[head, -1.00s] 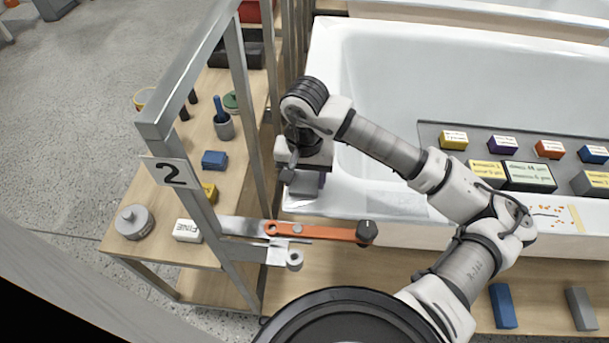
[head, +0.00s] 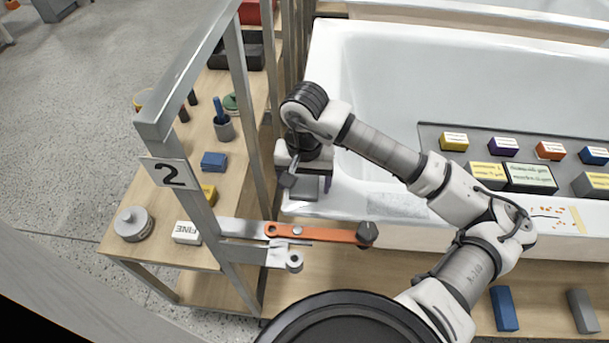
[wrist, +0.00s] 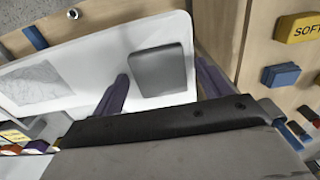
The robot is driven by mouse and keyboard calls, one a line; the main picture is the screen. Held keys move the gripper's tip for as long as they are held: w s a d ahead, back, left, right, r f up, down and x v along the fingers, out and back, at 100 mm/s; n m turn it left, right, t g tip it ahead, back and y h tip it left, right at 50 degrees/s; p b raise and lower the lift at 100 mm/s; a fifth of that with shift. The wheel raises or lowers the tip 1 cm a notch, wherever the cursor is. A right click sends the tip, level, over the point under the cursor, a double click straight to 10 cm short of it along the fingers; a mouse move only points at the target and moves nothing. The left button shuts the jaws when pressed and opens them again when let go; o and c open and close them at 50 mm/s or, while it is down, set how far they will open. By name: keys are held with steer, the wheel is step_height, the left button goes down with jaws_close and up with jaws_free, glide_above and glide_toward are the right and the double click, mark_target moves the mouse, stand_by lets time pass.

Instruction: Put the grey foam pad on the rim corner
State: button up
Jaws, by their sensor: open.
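The grey foam pad (wrist: 159,68) lies flat on the white tub's rim corner (wrist: 150,28) in the wrist view. In the head view the pad (head: 303,191) shows partly below my gripper (head: 308,181), on the tub's near left corner. In the wrist view my gripper (wrist: 163,70) is open. Its two purple fingers stand on either side of the pad, with visible gaps, so the pad is not gripped. My wrist hides part of the corner in the head view.
An orange lever (head: 318,232) on a metal bracket sits just in front of the corner. A dark tray (head: 430,137) with coloured blocks lies across the tub. A faint grey patch (head: 397,206) marks the front rim.

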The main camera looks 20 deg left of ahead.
mark_target(305, 186)
step_height(305, 186, up, 12)
steer(key=b, duration=0.2)
steer(key=shift+r, duration=0.2)
stand_by(0.3)
